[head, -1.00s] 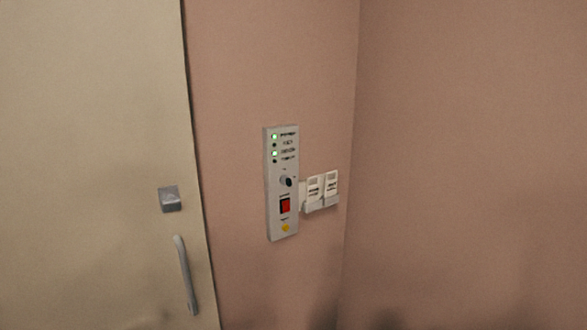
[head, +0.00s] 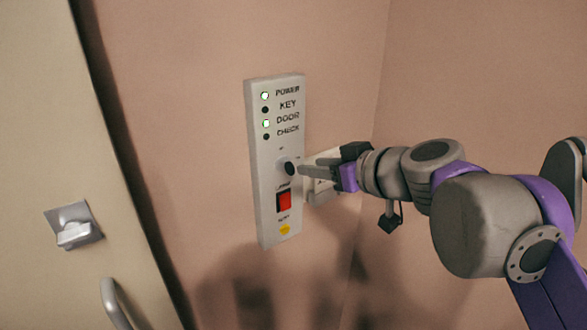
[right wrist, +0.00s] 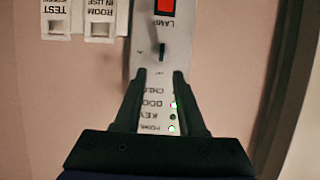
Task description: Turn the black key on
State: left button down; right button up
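The black key (head: 289,168) sits in the middle of a pale wall panel (head: 262,210), above a red switch (head: 284,201). In the right wrist view, which shows the panel upside down, the key (right wrist: 162,50) is a thin dark upright bar. My right gripper (head: 303,170) reaches in from the right, its fingertips close to the key. In the wrist view its two fingers (right wrist: 161,75) are apart, with the key just beyond the tips and roughly centred; I see no clear contact. The POWER and DOOR lamps are green; KEY and CHECK are dark. My left gripper is out of view.
White switches, labelled TEST (right wrist: 57,20) and ROOM IN USE (right wrist: 100,20), stand beside the panel, partly hidden by my gripper in the head view. A room corner is close on the right. A beige door (head: 35,130) with a lock (head: 74,226) and handle (head: 114,303) is left.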

aim_at(294, 166)
jog(key=x, duration=0.7)
jog(key=shift+w+a+f, duration=0.15)
jog(key=shift+w+a, duration=0.1)
jog(key=shift+a, duration=0.05)
grip_shut()
